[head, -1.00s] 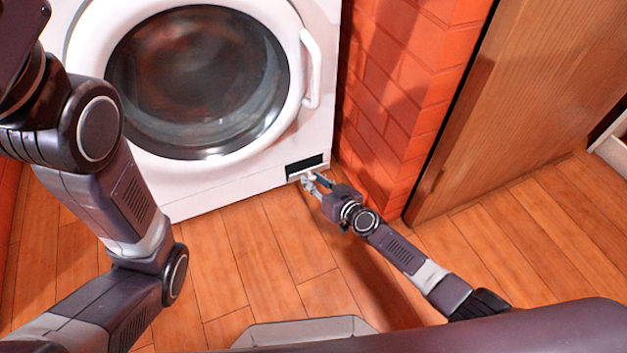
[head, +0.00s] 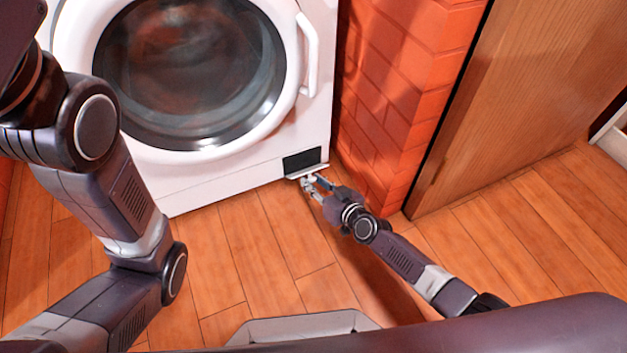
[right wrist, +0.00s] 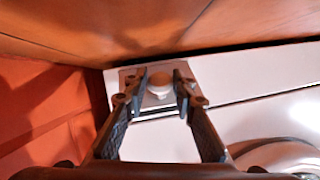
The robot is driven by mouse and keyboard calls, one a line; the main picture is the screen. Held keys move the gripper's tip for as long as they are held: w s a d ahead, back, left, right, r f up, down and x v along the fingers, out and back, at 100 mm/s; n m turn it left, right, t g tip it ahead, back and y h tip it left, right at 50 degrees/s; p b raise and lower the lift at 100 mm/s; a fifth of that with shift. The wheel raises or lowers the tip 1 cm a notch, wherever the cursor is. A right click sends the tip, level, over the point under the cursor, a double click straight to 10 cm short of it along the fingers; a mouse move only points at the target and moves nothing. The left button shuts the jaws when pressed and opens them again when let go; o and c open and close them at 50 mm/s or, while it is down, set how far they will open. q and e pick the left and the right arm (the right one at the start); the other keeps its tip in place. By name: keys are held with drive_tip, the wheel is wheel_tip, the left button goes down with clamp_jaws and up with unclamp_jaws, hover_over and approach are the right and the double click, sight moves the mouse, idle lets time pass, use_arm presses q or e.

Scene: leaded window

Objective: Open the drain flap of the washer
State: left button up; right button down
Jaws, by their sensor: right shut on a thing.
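The white washer (head: 225,172) stands ahead with its round glass door closed. Its drain flap (head: 307,171) is at the lower right corner of the front, tilted outward at the bottom of a dark opening (head: 301,160). My right gripper (head: 309,183) is at the flap, shut on it. In the right wrist view, the fingers of my right gripper (right wrist: 161,82) stand on either side of a pale round knob (right wrist: 159,86) on the grey-white flap (right wrist: 125,80). My left arm crosses the left of the head view; its gripper is out of frame.
A red brick pillar (head: 392,95) stands close to the right of the washer and my right gripper. A wooden panel (head: 520,100) is further right. The wooden floor (head: 250,245) in front of the washer is clear.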

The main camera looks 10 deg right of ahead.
drive_tip(key=shift+s+d+f+b, duration=0.15)
drive_tip(key=shift+s+f+b, duration=0.1)
drive_tip(key=shift+f, duration=0.4)
drive_tip(key=shift+s+d+f+b, duration=0.15)
drive_tip(key=shift+f+b, duration=0.1)
drive_tip(key=shift+f, duration=0.4)
drive_tip(key=c, duration=1.6)
unclamp_jaws()
drive_tip(key=shift+w+a+r, duration=0.1)
drive_tip(key=shift+w+r, duration=0.05)
drive_tip(key=shift+r, duration=0.1)
